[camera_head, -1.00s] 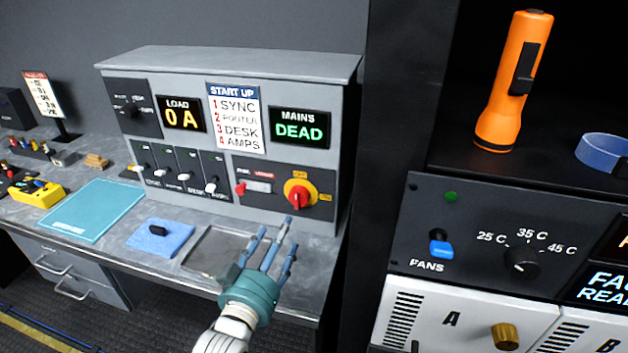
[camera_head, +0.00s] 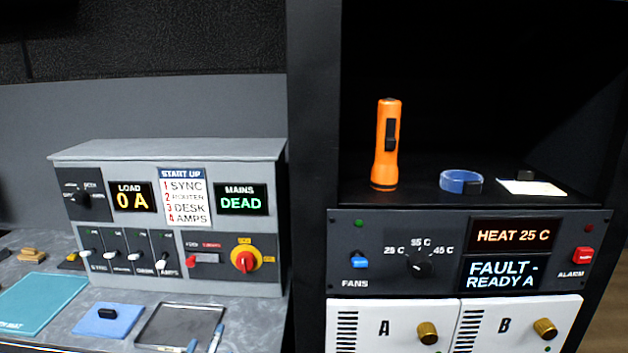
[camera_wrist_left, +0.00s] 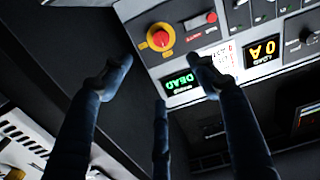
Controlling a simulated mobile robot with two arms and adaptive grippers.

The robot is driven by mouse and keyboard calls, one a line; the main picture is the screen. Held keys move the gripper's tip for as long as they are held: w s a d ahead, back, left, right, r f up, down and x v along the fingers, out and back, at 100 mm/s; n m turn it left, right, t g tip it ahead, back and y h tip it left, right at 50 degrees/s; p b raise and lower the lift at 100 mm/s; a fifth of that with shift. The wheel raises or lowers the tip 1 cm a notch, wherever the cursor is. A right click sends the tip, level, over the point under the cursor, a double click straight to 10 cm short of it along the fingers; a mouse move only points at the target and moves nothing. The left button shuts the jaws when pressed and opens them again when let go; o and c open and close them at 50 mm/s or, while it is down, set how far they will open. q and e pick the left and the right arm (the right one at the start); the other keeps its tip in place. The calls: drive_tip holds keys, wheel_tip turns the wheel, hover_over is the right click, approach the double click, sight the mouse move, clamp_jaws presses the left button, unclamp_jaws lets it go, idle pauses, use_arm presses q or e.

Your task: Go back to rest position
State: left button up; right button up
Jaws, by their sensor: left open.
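My left gripper shows in the left wrist view (camera_wrist_left: 158,80) with its blue-grey fingers spread apart and nothing between them. In the head view only its fingertips (camera_head: 205,342) show at the bottom edge, by the front of the grey tray. Behind the fingers in the wrist view is the power panel (camera_wrist_left: 190,60), seen upside down, with its red and yellow rotary switch. The fingers look apart from the panel, though the depth is hard to judge. My right gripper is in neither view.
The grey power panel (camera_head: 130,240) stands on the desk at left, reading 0 A and DEAD. A blue pad (camera_head: 100,322), teal mat (camera_head: 40,300) and grey tray (camera_head: 165,325) lie before it. An orange torch (camera_head: 386,150) and blue tape roll (camera_head: 460,181) stand on the rack shelf at right.

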use_arm(q)
drive_tip(key=s+d+f+m+g, duration=0.1)
drive_tip(key=s+f+g, duration=0.25)
drive_tip(key=f, duration=0.95)
drive_tip(key=s+f+g, duration=0.2)
drive_tip(key=s+f, duration=0.2)
drive_tip(key=f, duration=0.9)
drive_tip(key=s+d+f+m+g, duration=0.1)
drive_tip(key=s+f+g, duration=0.25)
drive_tip(key=f, duration=0.85)
drive_tip(key=s+a+f+g, duration=0.2)
drive_tip(key=s+f+g, duration=0.2)
drive_tip(key=s+f, duration=1.4)
drive_tip(key=s+a+f+g, duration=0.1)
drive_tip(key=s+f+g, duration=0.1)
drive_tip(key=s, duration=0.7)
drive_tip(key=s+a+f+m+g, duration=0.1)
drive_tip(key=s+a+f+g, duration=0.1)
drive_tip(key=s, duration=0.8)
drive_tip(key=shift+f+y, duration=0.3)
drive_tip(key=shift+f, duration=0.3)
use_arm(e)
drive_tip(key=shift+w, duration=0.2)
